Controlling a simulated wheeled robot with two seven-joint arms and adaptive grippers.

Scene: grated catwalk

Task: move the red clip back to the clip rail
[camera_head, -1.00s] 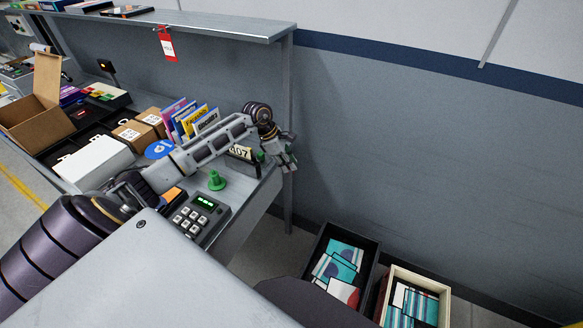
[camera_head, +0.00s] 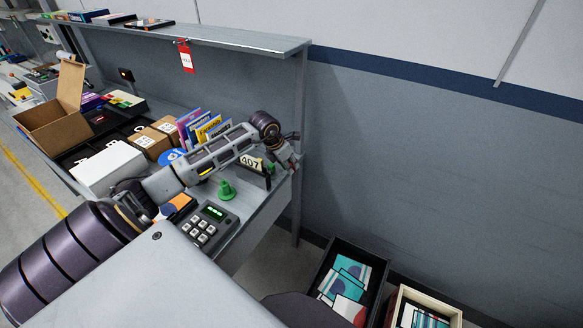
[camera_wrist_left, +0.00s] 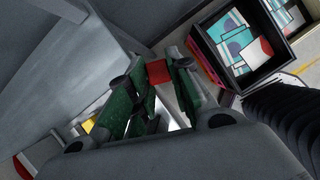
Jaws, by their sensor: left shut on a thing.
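My left gripper (camera_head: 291,160) is over the right end of the grey desk, beside the 407 sign. In the left wrist view its green-padded fingers (camera_wrist_left: 155,88) are closed around a small red piece, which looks like the red clip (camera_wrist_left: 158,72). Most of the clip is hidden by the fingers, and I cannot make it out in the head view. I cannot pick out the clip rail for certain in either view. My right gripper is not in view.
The 407 sign (camera_head: 251,163), a green peg-like piece (camera_head: 226,190) and a keypad (camera_head: 208,226) stand near the arm. A red tag (camera_head: 186,56) hangs from the upper shelf (camera_head: 230,38). A black bin (camera_head: 324,262) and a pale crate (camera_head: 455,308) are on the floor.

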